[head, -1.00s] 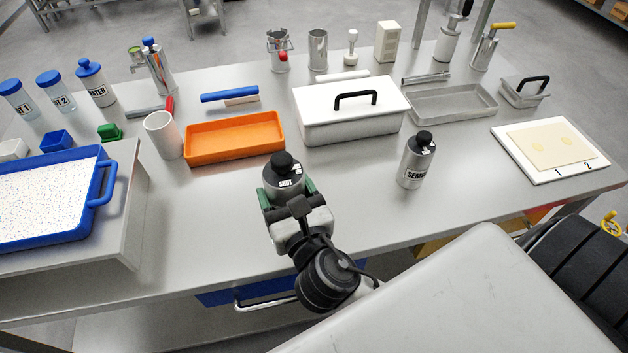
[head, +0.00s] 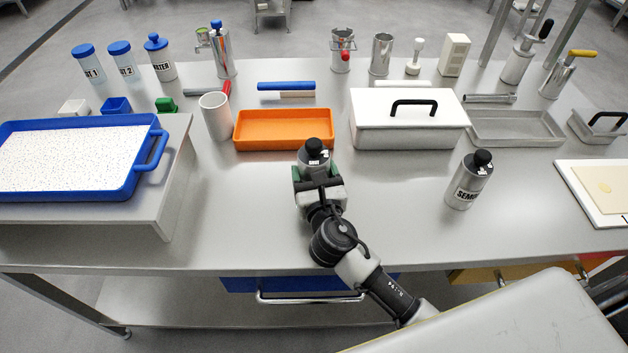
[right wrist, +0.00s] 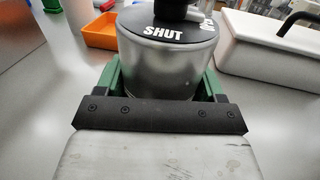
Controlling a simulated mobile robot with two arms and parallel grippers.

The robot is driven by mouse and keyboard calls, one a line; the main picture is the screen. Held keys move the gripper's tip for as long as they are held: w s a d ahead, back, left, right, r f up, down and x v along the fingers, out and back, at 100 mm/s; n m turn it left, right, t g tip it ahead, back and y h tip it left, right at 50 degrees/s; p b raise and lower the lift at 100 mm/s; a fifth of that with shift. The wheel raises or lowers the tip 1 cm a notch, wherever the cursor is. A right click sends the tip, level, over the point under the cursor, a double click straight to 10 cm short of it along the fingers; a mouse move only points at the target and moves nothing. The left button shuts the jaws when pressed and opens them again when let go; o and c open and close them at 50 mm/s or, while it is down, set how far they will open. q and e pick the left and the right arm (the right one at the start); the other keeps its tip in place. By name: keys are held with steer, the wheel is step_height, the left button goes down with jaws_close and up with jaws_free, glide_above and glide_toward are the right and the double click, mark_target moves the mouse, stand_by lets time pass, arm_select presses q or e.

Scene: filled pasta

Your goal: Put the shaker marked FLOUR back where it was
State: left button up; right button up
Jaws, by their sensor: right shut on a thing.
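My right gripper (head: 318,178) is shut on a grey metal shaker (head: 314,158) with a black cap, over the table in front of the orange tray. In the right wrist view the shaker (right wrist: 165,65) stands upright between the green fingers, with SHUT on its black top. Its side label is hidden, so I cannot read FLOUR on it, and I cannot tell whether its base touches the table. A similar shaker (head: 467,182), with a label starting SEMO, stands to the right. My left gripper is not in view.
The orange tray (head: 243,143) and the white lidded box (head: 408,133) stand just behind the held shaker. A white cup (head: 215,118) is left of the tray. A blue tray (head: 160,150) rests on a raised stand at left.

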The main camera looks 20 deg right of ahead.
steer(key=shift+f, duration=0.9)
steer(key=shift+f, duration=0.15)
steer(key=o, duration=1.1)
steer(key=s, duration=0.8)
steer(key=s+a+b, duration=0.1)
steer(key=s, duration=0.3)
steer(key=shift+a, duration=0.1)
